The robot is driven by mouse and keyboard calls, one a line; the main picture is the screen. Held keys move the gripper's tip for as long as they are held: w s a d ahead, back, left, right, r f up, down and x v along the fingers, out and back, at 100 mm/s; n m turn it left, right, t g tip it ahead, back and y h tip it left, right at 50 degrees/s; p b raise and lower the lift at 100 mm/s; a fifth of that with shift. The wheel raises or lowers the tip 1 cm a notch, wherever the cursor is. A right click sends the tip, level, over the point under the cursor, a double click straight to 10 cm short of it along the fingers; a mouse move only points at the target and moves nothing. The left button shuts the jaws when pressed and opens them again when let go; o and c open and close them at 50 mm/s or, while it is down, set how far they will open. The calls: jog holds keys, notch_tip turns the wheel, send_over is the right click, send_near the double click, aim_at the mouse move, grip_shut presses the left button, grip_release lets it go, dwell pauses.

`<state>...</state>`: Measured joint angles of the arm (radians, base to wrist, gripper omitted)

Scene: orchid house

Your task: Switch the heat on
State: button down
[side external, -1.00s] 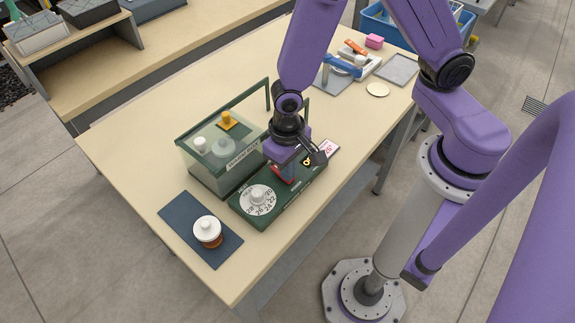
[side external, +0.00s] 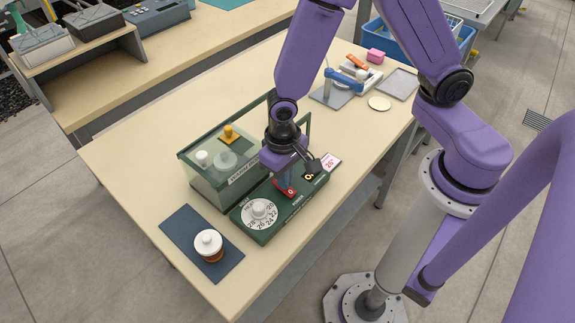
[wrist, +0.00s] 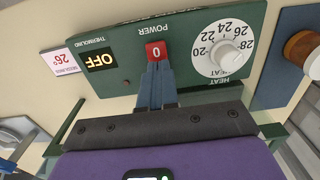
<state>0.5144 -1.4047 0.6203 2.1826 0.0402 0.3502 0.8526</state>
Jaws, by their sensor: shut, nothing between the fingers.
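The green heat control box (side external: 268,226) lies along the table's front edge. It has a white heat dial (side external: 258,212) with numbers, which also shows in the wrist view (wrist: 222,48). Its red power switch (wrist: 156,51) shows a "0". Beside the switch, a black display (wrist: 101,59) reads "OFF" in yellow. My gripper (wrist: 158,66) is shut and empty, its fingertips at the lower edge of the switch in the wrist view. Contact cannot be told. In the side view the gripper (side external: 288,186) is over the switch and partly hides it.
A glass case (side external: 205,183) with a green frame stands directly behind the box. A white-topped jar (side external: 208,241) sits on a dark mat (side external: 182,222) at left. A card (wrist: 66,60) reading "26°" lies beside the box. The table's middle is clear.

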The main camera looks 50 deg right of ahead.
notch_tip(320, 180, up, 14)
jog(key=s, duration=0.2)
jog(key=shift+s+f, duration=0.25)
jog(key=shift+s, duration=0.15)
dwell(0.4)
jog(key=s+d+r+n, duration=0.4)
jog(key=s+d+n, duration=0.7)
jog(key=d+n, duration=0.1)
jog(key=w+a+f+n+t+y, duration=0.1)
jog(key=w+a+f+n+y, duration=0.2)
jog(key=w, duration=0.4)
jog(key=w+a+f+n, duration=0.1)
jog(key=w+a+n, duration=0.2)
jog(key=w+a, duration=0.3)
jog(key=x, duration=0.6)
jog(key=w+x, duration=0.1)
jog(key=x, duration=0.2)
jog(key=shift+d+f, duration=0.1)
jog(key=shift+f, duration=0.2)
jog(key=shift+w+f, duration=0.2)
jog(key=shift+f, duration=0.7)
jog(key=shift+w+f, duration=0.25)
jog(key=shift+f, duration=0.65)
